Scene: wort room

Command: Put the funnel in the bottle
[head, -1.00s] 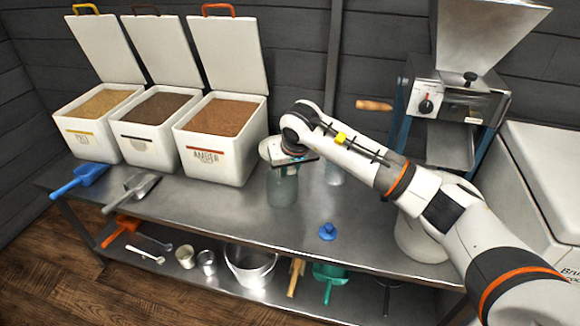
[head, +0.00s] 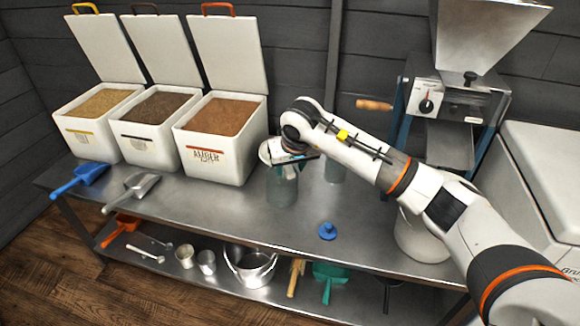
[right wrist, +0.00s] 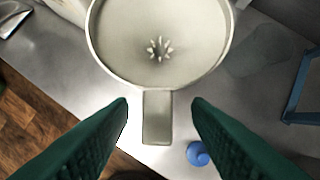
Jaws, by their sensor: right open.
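The cream funnel (right wrist: 160,45) fills the top of the right wrist view, its bowl facing the camera and its flat tab (right wrist: 157,118) pointing down. In the head view the funnel (head: 266,152) shows at the top of a clear greenish bottle (head: 282,188) standing on the steel table. My right gripper (right wrist: 160,108) is open; its green fingers stand on both sides of the tab, with gaps showing. The gripper (head: 294,160) partly covers the funnel in the head view. The spout is hidden, so I cannot see how it sits in the bottle neck. My left gripper is not in view.
A second clear bottle (head: 335,170) stands close behind my right arm. A small blue stopper-like piece (head: 327,231) lies in front. Grain bins (head: 215,150) and scoops (head: 130,192) are at left, a mill (head: 450,100) at right.

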